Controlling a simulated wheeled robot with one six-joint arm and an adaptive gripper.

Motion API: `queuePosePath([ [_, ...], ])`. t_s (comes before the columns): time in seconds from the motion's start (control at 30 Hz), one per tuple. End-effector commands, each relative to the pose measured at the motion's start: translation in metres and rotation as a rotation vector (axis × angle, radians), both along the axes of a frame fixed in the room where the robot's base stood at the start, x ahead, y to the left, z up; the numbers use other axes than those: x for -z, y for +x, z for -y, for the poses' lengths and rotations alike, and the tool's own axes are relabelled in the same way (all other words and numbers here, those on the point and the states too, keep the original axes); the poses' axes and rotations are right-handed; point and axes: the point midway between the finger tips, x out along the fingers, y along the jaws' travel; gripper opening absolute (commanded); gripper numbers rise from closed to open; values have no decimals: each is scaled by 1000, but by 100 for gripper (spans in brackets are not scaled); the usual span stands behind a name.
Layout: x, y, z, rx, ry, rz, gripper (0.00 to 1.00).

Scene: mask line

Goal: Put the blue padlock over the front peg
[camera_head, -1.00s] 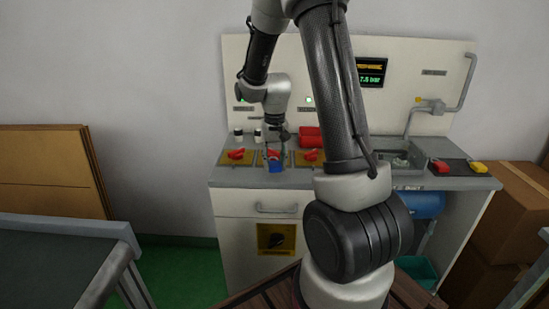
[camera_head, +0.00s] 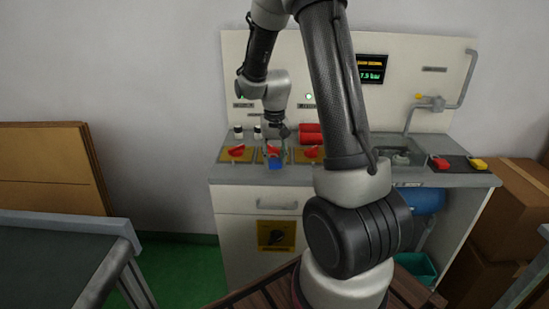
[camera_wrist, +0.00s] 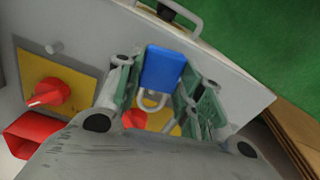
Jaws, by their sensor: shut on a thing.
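The blue padlock (camera_wrist: 164,68) is between my gripper's fingers in the wrist view, with its grey shackle (camera_wrist: 147,103) toward the plate. My gripper (camera_wrist: 162,84) is shut on its body. In the head view the padlock (camera_head: 276,165) is at the front edge of the middle yellow plate (camera_head: 262,158), below my gripper (camera_head: 277,148). A red switch (camera_wrist: 132,118) shows partly behind the shackle. I cannot tell whether a peg is inside the shackle. A bare peg (camera_wrist: 53,47) stands by the neighbouring plate in the wrist view.
The neighbouring yellow plate (camera_wrist: 75,75) carries a red switch (camera_wrist: 48,93). Red blocks (camera_head: 311,134) and small bottles (camera_head: 238,132) stand behind the plates. A red padlock (camera_head: 439,162) and a yellow one (camera_head: 477,164) lie on a dark mat at right.

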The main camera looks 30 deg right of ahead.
Motion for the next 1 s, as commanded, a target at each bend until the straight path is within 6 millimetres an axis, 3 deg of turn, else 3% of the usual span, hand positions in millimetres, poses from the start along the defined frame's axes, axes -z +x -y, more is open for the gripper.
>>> queuePosePath([
  [1.0, 16, 0, 0, 0, 0, -1, 16],
])
